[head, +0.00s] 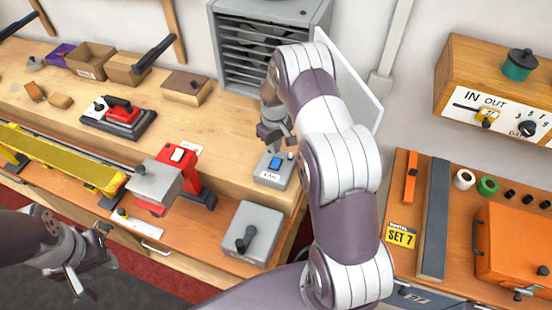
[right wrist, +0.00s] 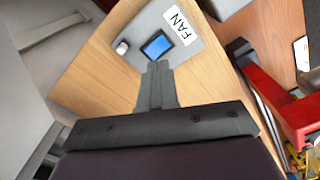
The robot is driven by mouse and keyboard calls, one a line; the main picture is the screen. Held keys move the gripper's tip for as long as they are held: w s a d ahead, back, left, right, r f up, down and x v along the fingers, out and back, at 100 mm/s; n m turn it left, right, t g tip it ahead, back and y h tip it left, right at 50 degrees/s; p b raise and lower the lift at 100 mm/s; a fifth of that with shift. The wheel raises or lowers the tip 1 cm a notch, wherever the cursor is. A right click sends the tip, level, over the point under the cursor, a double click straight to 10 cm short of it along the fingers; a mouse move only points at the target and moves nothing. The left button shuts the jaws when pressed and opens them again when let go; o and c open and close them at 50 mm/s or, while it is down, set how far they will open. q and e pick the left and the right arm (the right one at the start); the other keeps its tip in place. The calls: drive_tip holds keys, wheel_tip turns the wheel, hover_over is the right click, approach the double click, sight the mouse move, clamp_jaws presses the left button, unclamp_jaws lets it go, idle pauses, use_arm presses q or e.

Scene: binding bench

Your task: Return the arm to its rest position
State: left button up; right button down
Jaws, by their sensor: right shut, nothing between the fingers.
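My right arm reaches across the middle of the head view, and its gripper (head: 275,146) points down over the back right of the wooden bench. It is shut and empty. The grey FAN switch box (head: 270,178) with its blue button (head: 275,163) is just below the fingertips. In the right wrist view the shut fingertips (right wrist: 157,68) show close to the blue button (right wrist: 157,46); I cannot tell whether they touch it. My left gripper (head: 95,268) is open and empty at the lower left, in front of the bench.
A grey louvred unit (head: 265,50) stands behind my right gripper. A red clamp-like device (head: 190,185) and a grey box with a black knob (head: 250,232) are left and front. An orange case (head: 515,240) sits on the right bench (head: 400,165). The floor in front is open.

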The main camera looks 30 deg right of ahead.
idle(0.4)
drive_tip(key=s, duration=0.1)
drive_tip(key=s+a+m, duration=0.1)
drive_tip(key=s+f+m, duration=0.1)
drive_tip(key=s, duration=0.1)
drive_tip(key=shift+a+g, duration=0.15)
drive_tip(key=shift+g, duration=0.15)
drive_tip(key=s+a+r+t+b, duration=0.1)
drive_tip(key=s+a+r+b, duration=0.1)
drive_tip(key=s+a+b, duration=0.3)
drive_tip(key=s+a+r+t+b, duration=0.1)
drive_tip(key=s+a+b, duration=0.4)
drive_tip(key=s, duration=0.6)
drive_tip(key=shift+a+r+b, duration=0.4)
drive_tip(key=shift+r+b, duration=0.35)
drive_tip(key=shift+b, duration=0.55)
